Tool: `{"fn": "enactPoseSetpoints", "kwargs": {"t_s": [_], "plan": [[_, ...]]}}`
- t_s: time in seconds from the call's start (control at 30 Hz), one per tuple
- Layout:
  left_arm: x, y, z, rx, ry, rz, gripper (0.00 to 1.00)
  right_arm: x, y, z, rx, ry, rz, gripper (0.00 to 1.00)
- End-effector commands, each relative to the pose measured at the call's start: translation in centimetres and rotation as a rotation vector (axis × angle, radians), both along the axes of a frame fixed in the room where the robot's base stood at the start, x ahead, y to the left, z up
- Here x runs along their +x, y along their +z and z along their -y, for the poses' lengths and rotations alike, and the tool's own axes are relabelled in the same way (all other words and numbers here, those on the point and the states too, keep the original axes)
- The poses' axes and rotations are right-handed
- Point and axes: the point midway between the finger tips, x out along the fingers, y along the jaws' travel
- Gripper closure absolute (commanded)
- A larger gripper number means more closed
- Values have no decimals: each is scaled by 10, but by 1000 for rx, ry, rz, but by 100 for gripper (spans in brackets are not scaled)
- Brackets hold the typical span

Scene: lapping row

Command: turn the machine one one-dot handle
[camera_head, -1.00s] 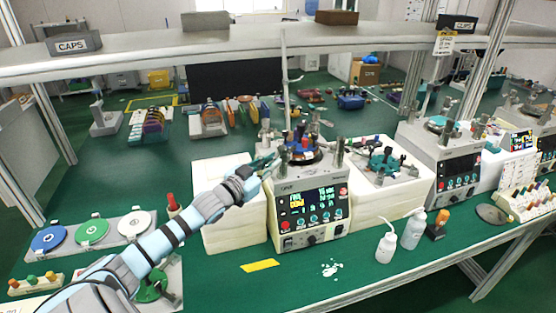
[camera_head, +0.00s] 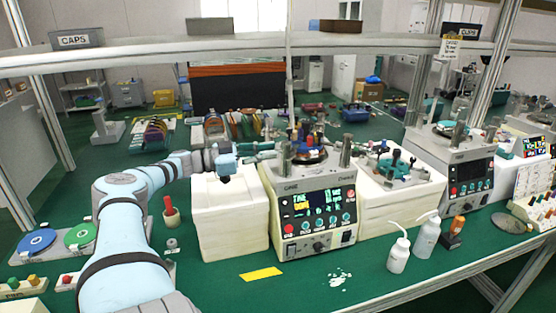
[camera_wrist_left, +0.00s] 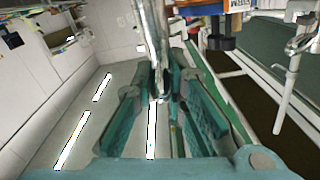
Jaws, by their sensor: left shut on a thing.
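Machine one (camera_head: 271,199) is a pale box with a lit screen, coloured buttons and metal posts on top. My left arm reaches in from the left, and its teal left gripper (camera_head: 262,148) is at the top left of machine one. In the left wrist view the gripper (camera_wrist_left: 160,95) is shut on a shiny metal rod (camera_wrist_left: 153,40), which looks like the handle. The rod passes between the fingers. No dot can be made out on it, and in the head view the grip itself is too small to tell. My right gripper is not in view.
White blocks (camera_head: 228,222) flank machine one, the right one carrying teal parts (camera_head: 397,165). Squeeze bottles (camera_head: 427,236) stand at the front right. An overhead shelf (camera_head: 300,47) spans the bench. A yellow strip (camera_head: 260,274) lies in front, with free green bench around it.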

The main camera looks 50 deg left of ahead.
Motion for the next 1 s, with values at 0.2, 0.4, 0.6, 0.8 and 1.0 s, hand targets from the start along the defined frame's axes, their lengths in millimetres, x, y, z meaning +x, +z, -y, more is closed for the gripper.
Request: {"fn": "enactPoseSetpoints", "kwargs": {"t_s": [0.2, 0.4, 0.6, 0.8, 1.0], "plan": [[-7, 1, -6, 0, -5, -5, 100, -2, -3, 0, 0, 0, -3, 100], [-7, 2, -6, -1, -6, -4, 100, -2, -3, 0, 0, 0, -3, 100], [-7, 2, -6, 0, -5, -3, 70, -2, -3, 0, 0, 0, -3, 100], [-7, 1, -5, 0, -6, -5, 66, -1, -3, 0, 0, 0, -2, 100], [-3, 3, -2, -2, 0, -3, 66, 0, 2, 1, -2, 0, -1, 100]]}}
